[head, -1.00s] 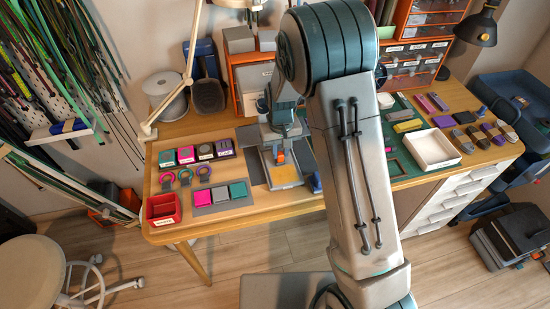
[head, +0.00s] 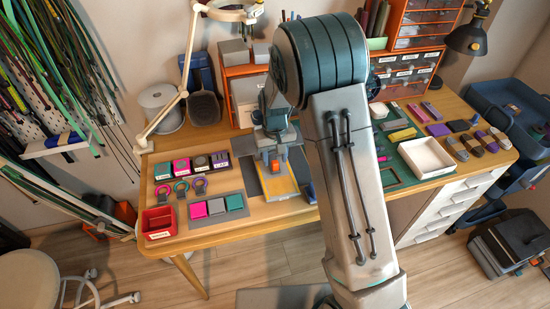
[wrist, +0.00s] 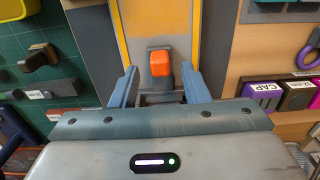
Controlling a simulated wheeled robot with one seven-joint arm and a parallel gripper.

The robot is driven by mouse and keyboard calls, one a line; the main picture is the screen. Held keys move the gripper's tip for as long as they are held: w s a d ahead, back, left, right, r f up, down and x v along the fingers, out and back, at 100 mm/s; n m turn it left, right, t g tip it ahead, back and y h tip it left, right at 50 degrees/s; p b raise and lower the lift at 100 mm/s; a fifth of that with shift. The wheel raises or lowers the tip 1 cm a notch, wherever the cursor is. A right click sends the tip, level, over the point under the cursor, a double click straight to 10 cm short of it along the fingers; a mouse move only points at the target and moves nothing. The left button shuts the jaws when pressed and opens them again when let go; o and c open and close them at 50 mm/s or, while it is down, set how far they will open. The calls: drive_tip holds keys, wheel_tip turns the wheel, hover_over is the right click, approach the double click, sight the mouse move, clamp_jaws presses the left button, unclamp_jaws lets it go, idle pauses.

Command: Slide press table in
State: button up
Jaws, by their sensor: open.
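My gripper (wrist: 160,80) is open, with one blue finger on each side of the knob and a visible gap to both. In the head view my gripper (head: 272,158) is over the plate, and my arm hides part of the bench behind it.
Left of the press lie colored blocks (head: 218,207), rings and a red bin (head: 160,222). Right of my arm are a white tray (head: 427,157) and small parts on a green mat. A lamp arm (head: 163,122) stands at the back left.

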wheel_tip(320, 180, up, 13)
idle(0.4)
idle(0.4)
drive_tip(key=s+d+r+m+t, duration=0.1)
drive_tip(key=s+d+r, duration=0.1)
drive_tip(key=s, duration=0.6)
drive_tip(key=s+d+r+t, duration=0.1)
drive_tip(key=s+d+r, duration=0.1)
drive_tip(key=s+d, duration=0.3)
drive_tip(key=s+d+r+m, duration=0.1)
drive_tip(key=s+d+r, duration=0.1)
drive_tip(key=s, duration=0.8)
drive_tip(key=shift+s+d+m+t, duration=0.3)
drive_tip(key=shift+d+t, duration=0.1)
drive_tip(key=shift+d, duration=0.45)
